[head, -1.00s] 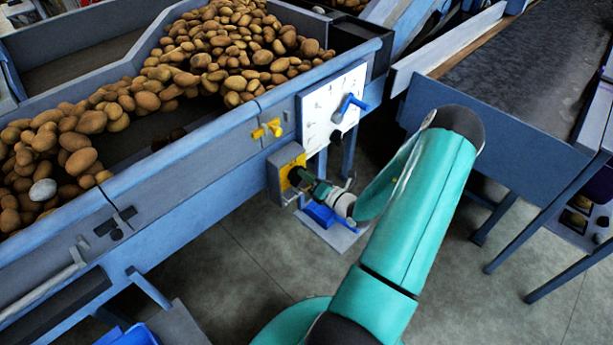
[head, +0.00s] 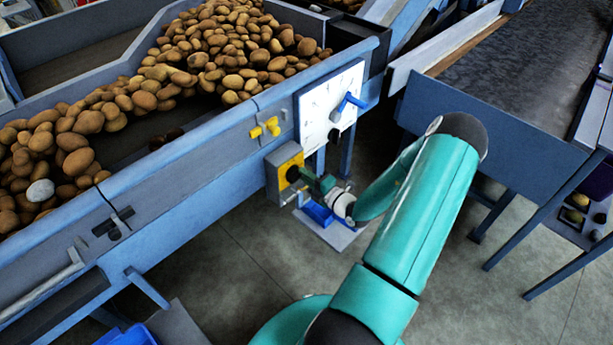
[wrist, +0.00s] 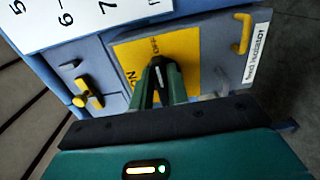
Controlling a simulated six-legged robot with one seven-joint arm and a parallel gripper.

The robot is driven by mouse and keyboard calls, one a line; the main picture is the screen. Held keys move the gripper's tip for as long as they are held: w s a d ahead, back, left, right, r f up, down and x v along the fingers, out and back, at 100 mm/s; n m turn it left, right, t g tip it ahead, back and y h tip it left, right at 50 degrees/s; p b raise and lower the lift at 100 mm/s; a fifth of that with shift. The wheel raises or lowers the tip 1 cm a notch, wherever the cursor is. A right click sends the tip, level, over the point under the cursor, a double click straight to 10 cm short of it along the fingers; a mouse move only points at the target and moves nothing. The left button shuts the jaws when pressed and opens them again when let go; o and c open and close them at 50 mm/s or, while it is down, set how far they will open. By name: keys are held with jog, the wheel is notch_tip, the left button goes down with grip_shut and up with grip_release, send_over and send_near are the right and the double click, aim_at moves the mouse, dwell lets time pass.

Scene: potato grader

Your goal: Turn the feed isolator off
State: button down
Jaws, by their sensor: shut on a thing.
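The feed isolator (head: 284,160) is a grey box with a yellow plate, fixed to the side of the grader. In the wrist view the box carries a feed isolator label (wrist: 257,52), and the yellow plate (wrist: 190,55) shows the letters ON at its left and smaller lettering above the knob. The black knob (wrist: 158,63) stands in the middle of the plate. My gripper (wrist: 160,82) is shut on the knob, its two green fingers on either side. It also shows in the head view (head: 302,178). The fingers hide much of the knob, so its exact angle is unclear.
A yellow tap-like handle (head: 265,128) and a white numbered dial board (head: 325,108) with a blue lever (head: 350,101) sit close by. A yellow hook (wrist: 243,34) projects beside the label. A blue item (head: 318,212) lies below. Open floor is in front.

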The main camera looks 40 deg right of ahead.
jog(key=shift+s+f, duration=0.1)
dwell(0.4)
jog(key=c, duration=1.4)
grip_release()
jog(key=shift+o, duration=0.2)
jog(key=shift+s, duration=0.1)
jog(key=s, duration=1.3)
jog(key=shift+s+d, duration=0.2)
jog(key=shift+s, duration=0.05)
